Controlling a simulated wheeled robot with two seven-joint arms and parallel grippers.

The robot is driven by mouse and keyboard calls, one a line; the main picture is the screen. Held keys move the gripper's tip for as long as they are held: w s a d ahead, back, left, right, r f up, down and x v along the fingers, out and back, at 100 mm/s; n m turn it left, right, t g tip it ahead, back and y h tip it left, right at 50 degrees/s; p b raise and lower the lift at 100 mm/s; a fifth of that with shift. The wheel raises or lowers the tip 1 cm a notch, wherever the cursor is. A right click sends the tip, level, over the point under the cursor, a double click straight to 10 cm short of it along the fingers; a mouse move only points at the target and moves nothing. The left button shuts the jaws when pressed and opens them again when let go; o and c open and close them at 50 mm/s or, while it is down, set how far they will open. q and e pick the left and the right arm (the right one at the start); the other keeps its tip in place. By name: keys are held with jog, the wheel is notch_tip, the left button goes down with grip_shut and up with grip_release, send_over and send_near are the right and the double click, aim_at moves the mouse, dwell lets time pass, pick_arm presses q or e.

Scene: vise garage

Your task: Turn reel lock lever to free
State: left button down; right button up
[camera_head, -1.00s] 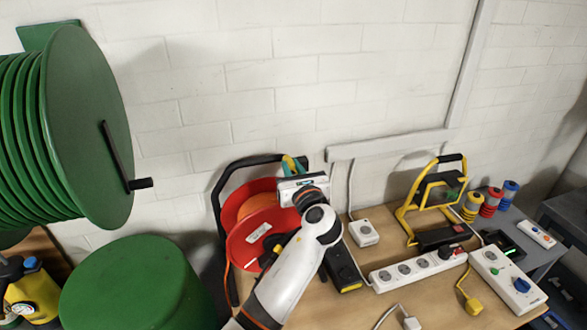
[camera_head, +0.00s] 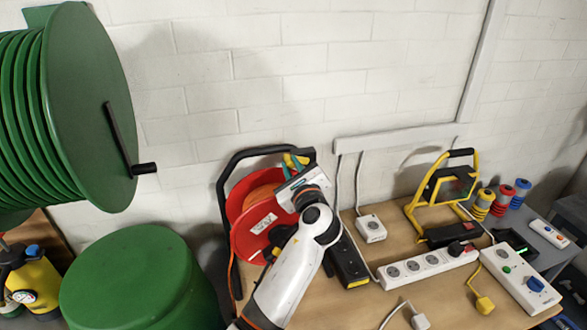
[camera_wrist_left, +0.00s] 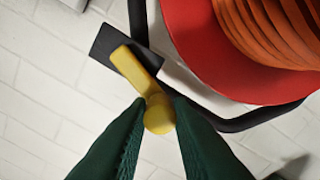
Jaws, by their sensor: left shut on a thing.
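The reel lock lever is yellow with a round knob end and sits at the upper right of the cable reel's frame. It shows partly in the head view (camera_head: 299,159) and more fully in the wrist view (camera_wrist_left: 137,70), beside a black plate. My left gripper (camera_wrist_left: 157,112) is shut on the lever's knob end, with one green finger on each side. In the head view my left gripper (camera_head: 287,166) is at the top of the reel, and my wrist hides part of it. The red reel (camera_head: 262,222) holds orange cable. My right gripper is not in view.
The reel's black tube frame (camera_head: 222,180) stands close around my left wrist. A white socket strip (camera_head: 428,264), a yellow work lamp (camera_head: 412,212) and a white socket box (camera_head: 370,228) are on the wooden bench to the right. A large green drum (camera_head: 140,280) stands at left.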

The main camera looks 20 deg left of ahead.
pick_arm(q)
jog(key=shift+f, duration=0.1)
dwell(0.3)
jog(key=c, duration=1.3)
grip_release()
